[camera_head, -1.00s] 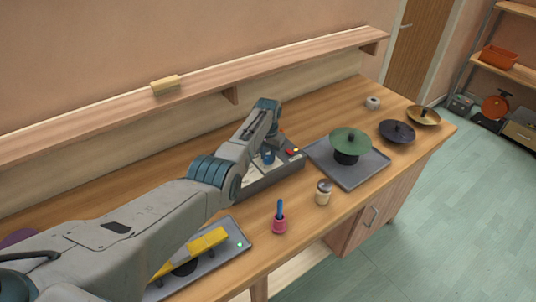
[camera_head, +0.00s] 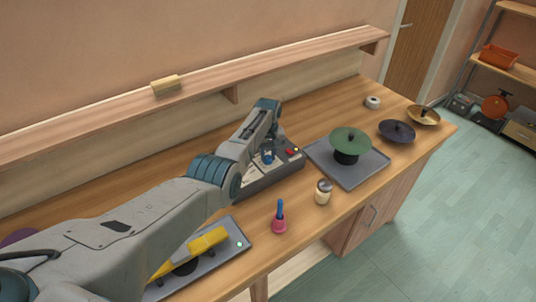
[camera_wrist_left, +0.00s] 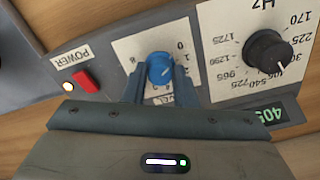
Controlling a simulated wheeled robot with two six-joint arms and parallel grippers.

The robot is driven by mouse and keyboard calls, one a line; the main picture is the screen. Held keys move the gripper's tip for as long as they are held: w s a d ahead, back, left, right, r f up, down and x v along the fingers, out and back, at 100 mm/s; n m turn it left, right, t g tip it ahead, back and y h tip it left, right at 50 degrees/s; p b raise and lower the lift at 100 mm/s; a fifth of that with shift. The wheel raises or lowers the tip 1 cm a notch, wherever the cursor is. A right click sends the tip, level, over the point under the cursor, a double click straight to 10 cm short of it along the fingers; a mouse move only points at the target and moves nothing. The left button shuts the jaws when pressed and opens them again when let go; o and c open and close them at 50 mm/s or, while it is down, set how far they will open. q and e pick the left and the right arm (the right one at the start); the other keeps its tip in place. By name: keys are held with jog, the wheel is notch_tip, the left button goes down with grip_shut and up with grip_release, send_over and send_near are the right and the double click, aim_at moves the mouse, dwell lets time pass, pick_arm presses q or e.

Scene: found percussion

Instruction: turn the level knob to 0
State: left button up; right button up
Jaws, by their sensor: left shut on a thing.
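The level knob (camera_wrist_left: 160,70) is blue and sits on a white dial plate (camera_wrist_left: 125,48) with numbers around it. In the left wrist view my left gripper (camera_wrist_left: 160,82) is shut on the knob, one finger on each side. The fingers cover part of the scale and the label; 0, 1 and 2 show at the upper right of the dial. I cannot read the knob's setting surely. In the head view my left gripper (camera_head: 268,156) is over the grey control box (camera_head: 272,182). My right gripper is not in view.
On the box are a red power switch (camera_wrist_left: 86,80), a lit lamp (camera_wrist_left: 68,87) and a black Hz knob (camera_wrist_left: 268,51). A green cymbal (camera_head: 350,140) stands to the right.

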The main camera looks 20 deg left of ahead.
aim_at(268, 156)
pick_arm(q)
jog(key=shift+r, duration=0.1)
dwell(0.4)
jog(key=o, duration=1)
jog(key=shift+r, duration=0.4)
notch_tip(268, 156, up, 10)
jog(key=b, duration=0.2)
jog(key=shift+b, duration=0.35)
